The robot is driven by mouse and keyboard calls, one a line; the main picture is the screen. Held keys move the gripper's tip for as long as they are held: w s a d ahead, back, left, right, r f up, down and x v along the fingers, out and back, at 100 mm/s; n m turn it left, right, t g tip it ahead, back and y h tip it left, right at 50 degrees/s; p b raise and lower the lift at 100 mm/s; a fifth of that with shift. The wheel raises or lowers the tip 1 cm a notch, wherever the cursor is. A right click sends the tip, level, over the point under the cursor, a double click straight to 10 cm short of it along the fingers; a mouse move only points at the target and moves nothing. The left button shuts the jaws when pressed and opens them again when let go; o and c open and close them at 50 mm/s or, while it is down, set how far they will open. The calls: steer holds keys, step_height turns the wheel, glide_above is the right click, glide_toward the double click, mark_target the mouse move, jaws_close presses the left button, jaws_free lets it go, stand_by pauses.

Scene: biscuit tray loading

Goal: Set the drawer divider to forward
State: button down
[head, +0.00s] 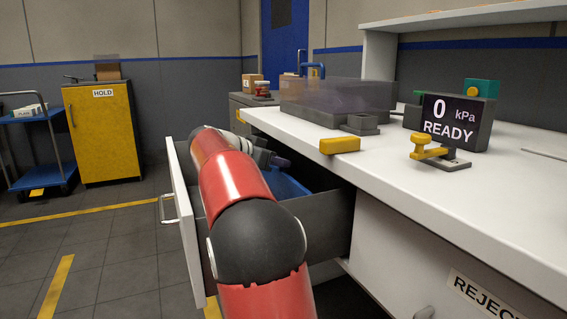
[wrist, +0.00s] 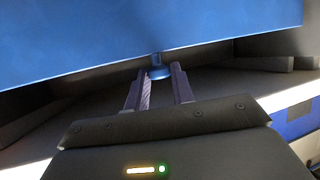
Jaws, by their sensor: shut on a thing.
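The drawer (head: 181,205) stands pulled out from under the white counter. Inside it is the blue divider (head: 286,185), largely hidden by my red arm and the counter edge. In the wrist view the divider (wrist: 120,35) is a broad blue panel across the top, with a small blue knob (wrist: 158,72) on its near side. My gripper (wrist: 161,74) has its two fingers on either side of this knob and is shut on it. In the head view my gripper (head: 276,160) reaches down into the drawer, its fingertips not clear to see.
The white counter (head: 400,178) overhangs the drawer on the right. It bears a yellow block (head: 339,145), a clear-walled box (head: 335,97), a yellow lever (head: 428,150) and a display (head: 450,120) reading 0 kPa READY. Open floor lies left of the drawer.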

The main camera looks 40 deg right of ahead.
steer(key=shift+w+a, duration=0.25)
steer(key=shift+a, duration=0.9)
steer(key=c, duration=1.2)
jaws_free()
steer(key=shift+d, duration=0.1)
